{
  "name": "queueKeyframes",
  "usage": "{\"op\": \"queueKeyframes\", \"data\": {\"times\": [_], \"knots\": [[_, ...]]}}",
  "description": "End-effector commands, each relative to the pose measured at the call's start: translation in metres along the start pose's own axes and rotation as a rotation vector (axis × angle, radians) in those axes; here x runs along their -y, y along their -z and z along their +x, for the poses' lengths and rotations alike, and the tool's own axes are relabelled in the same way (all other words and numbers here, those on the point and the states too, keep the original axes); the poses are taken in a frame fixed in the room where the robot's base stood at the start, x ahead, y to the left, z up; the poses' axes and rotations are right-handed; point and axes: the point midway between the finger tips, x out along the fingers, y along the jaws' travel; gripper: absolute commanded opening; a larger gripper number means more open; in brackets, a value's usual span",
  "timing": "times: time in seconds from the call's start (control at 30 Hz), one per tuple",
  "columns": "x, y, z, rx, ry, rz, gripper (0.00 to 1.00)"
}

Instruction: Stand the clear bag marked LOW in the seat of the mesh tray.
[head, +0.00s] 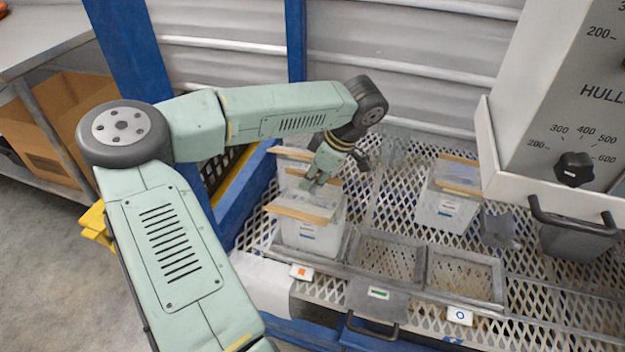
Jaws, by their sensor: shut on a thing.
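My gripper (319,183) points down and is shut on the top of a clear bag (312,238) with pale wooden strips along its upper edges. The bag is upright, and its small front label is too small to read. It is at the left end of the grey mesh tray (423,277), in or just above the left seat; I cannot tell whether its base touches. The middle and right seats show bare mesh. Another clear bag (291,178) is behind, partly hidden by my arm and the front bag. A third clear bag (445,210) stands upright to the right.
Orange (301,272), green (379,293) and blue (460,316) tags line the tray's front. A grey hopper housing (560,95) with a dial overhangs at right, above a dark bin (575,240). A blue post (295,60) stands behind. Open mesh deck surrounds the tray.

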Motion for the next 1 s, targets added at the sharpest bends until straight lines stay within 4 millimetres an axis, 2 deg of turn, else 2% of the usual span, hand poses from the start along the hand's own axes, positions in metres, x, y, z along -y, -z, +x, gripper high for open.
{"op": "queueKeyframes", "data": {"times": [0.47,0.5,0.83,1.0], "knots": [[0.0,-0.0028,0.0064,0.0,0.0,0.0,0.0],[0.0,-0.0028,0.0064,0.0,0.0,0.0,0.07],[0.0,-0.0027,0.0065,0.0,0.0,0.0,0.29],[0.0,-0.0027,0.0065,0.0,0.0,0.0,0.29]]}}
